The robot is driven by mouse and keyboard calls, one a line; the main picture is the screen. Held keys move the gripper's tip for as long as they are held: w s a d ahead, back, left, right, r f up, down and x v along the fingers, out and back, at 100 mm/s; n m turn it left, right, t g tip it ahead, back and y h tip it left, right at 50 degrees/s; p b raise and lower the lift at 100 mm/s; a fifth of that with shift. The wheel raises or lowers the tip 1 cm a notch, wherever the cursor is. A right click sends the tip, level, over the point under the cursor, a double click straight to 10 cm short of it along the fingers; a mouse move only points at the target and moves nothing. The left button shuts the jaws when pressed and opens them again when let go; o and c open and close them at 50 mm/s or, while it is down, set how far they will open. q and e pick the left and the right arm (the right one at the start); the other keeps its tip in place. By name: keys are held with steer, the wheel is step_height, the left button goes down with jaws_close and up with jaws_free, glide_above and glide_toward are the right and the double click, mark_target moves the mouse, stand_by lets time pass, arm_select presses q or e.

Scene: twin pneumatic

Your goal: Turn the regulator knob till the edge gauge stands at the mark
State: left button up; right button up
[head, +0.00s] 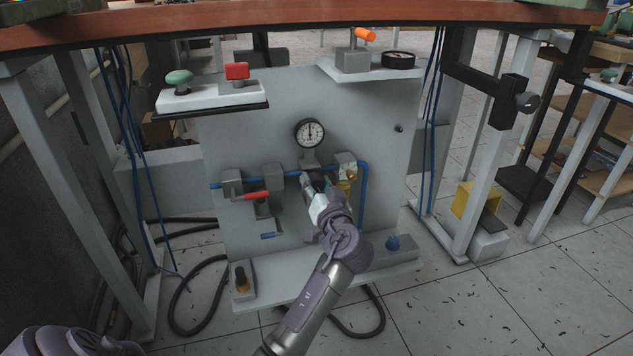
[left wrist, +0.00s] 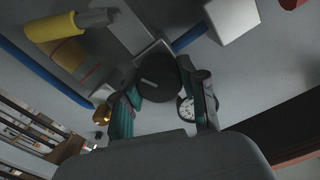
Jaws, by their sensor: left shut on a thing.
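The black round regulator knob (left wrist: 160,78) sits between the two fingers of my left gripper in the left wrist view. My left gripper (head: 314,181) is shut on it, at the pipe line on the grey panel. In the head view the gripper hides the knob. A round white-faced gauge (head: 309,133) with a black rim stands just above the gripper; its needle looks about upright, but the mark is too small to read. The gauge also shows beside a finger in the left wrist view (left wrist: 187,110). A second black-rimmed round dial (head: 398,61) lies on the upper right shelf, its face unreadable. My right gripper is not in view.
A red lever (head: 256,195) and a brass fitting (head: 350,175) flank the gripper along the blue pipe. A shelf with green and red buttons (head: 212,92) juts out upper left. A brown tabletop (head: 300,14) spans above. Black hoses (head: 200,290) loop on the floor.

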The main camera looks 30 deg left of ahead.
arm_select(q)
steer(key=o, duration=1.1)
steer(key=shift+o, duration=0.2)
steer(key=v, duration=1.2)
